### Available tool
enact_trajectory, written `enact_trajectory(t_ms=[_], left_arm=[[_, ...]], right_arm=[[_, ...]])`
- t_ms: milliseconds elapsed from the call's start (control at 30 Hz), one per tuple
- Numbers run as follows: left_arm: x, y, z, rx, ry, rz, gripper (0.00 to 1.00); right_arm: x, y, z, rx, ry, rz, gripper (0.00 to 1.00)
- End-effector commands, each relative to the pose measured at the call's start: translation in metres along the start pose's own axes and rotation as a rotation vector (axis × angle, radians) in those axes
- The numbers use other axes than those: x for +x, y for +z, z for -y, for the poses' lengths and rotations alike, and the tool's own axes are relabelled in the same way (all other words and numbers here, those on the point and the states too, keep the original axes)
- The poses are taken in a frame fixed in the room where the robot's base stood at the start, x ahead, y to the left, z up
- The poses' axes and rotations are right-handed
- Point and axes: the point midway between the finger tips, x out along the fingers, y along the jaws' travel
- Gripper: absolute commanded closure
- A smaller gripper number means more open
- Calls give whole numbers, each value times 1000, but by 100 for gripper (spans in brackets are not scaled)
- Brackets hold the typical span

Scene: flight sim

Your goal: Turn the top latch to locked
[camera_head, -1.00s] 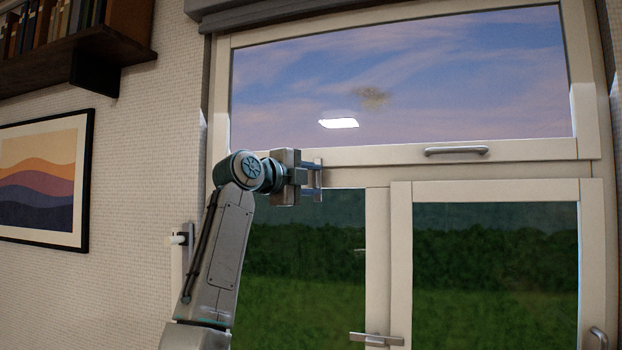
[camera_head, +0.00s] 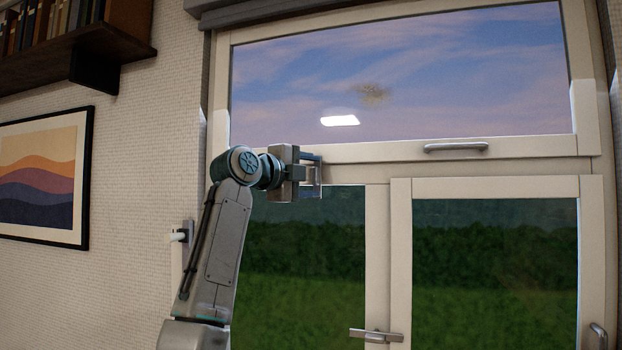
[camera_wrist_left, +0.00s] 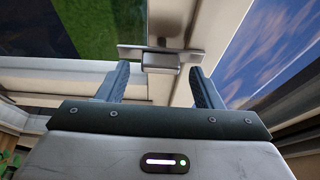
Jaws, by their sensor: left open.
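The top latch (camera_wrist_left: 160,60) shows in the left wrist view as a grey metal plate with a short bar across its middle, mounted on the cream window frame. My left gripper (camera_wrist_left: 159,76) is open, with one finger on each side of the latch's bar. The bar appears between or just beyond the fingertips; I cannot tell whether they touch it. In the head view my left gripper (camera_head: 314,174) is at the crossbar below the upper pane and largely hides the latch there. My right gripper is not in view.
The upper pane (camera_head: 400,80) has a metal handle (camera_head: 456,148) on its lower rail. Another latch (camera_head: 376,336) sits lower, where the two casements meet. A wall handle (camera_head: 184,235), a framed picture (camera_head: 40,178) and a bookshelf (camera_head: 100,40) are on the left.

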Motion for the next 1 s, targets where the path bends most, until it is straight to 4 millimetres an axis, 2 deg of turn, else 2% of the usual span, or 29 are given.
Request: enact_trajectory(t_ms=[233, 500, 700, 1000], left_arm=[[-46, 1, -6, 4, -3, 3, 40], [-91, 1, -3, 3, -2, 3, 40], [-102, 0, -1, 1, 0, 1, 40], [-102, 0, -1, 1, 0, 1, 40]], right_arm=[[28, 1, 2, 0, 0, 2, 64], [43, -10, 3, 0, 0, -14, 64], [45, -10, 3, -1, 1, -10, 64], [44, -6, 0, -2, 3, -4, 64]])
